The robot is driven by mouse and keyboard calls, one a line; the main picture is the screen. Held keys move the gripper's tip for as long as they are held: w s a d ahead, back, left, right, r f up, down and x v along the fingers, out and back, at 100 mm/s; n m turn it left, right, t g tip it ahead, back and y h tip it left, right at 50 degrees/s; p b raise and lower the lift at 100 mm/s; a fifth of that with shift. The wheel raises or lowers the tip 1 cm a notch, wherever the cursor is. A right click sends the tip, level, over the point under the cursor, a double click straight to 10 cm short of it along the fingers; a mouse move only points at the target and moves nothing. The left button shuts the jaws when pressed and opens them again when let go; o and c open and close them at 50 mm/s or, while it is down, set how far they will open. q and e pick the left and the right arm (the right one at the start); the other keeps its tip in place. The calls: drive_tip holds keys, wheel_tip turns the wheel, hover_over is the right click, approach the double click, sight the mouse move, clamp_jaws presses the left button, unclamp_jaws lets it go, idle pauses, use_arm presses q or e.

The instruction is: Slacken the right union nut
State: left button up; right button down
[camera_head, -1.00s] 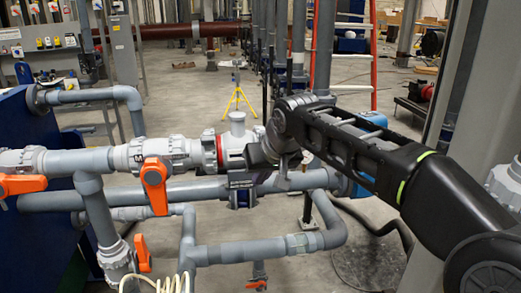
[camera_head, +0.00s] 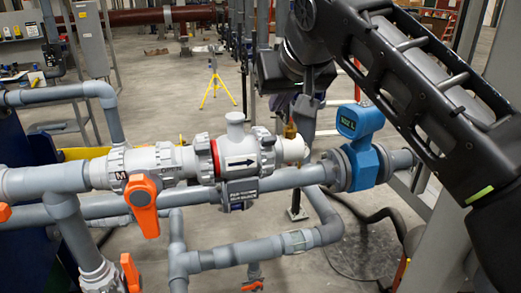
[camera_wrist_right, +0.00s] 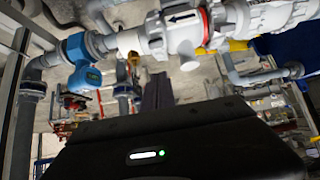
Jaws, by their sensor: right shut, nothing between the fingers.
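The right union nut (camera_head: 263,150) is a white ribbed ring at the right end of the white valve body (camera_head: 238,160) marked with an arrow. It also shows in the right wrist view (camera_wrist_right: 154,36), at the upper middle. A second ribbed nut (camera_head: 204,158) with a red ring sits at the body's left end. My right gripper (camera_head: 302,138) is shut and empty, pointing down just right of the right nut, near a brass fitting (camera_head: 290,130); it looks apart from the nut. I cannot tell the nut's tightness. My left gripper is not in view.
A blue meter (camera_head: 362,145) sits on the grey pipe to the right. An orange-handled valve (camera_head: 142,195) is on the left. Grey pipes run below the valve body. A yellow tripod (camera_head: 213,85) stands on the open floor behind.

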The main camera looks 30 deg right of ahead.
sight(268, 137)
drive_tip(key=b+x, duration=0.1)
drive_tip(key=x, duration=0.2)
drive_tip(key=b+x, duration=0.1)
drive_tip(key=x, duration=0.1)
drive_tip(key=f+x, duration=0.1)
drive_tip(key=x, duration=0.2)
drive_tip(key=shift+s+a+f+b, duration=0.15)
drive_tip(key=shift+s+f+b, duration=0.05)
drive_tip(key=shift+b, duration=0.2)
drive_tip(key=shift+w+f, duration=0.3)
drive_tip(key=shift+w, duration=0.05)
drive_tip(key=shift+f+b, duration=0.65)
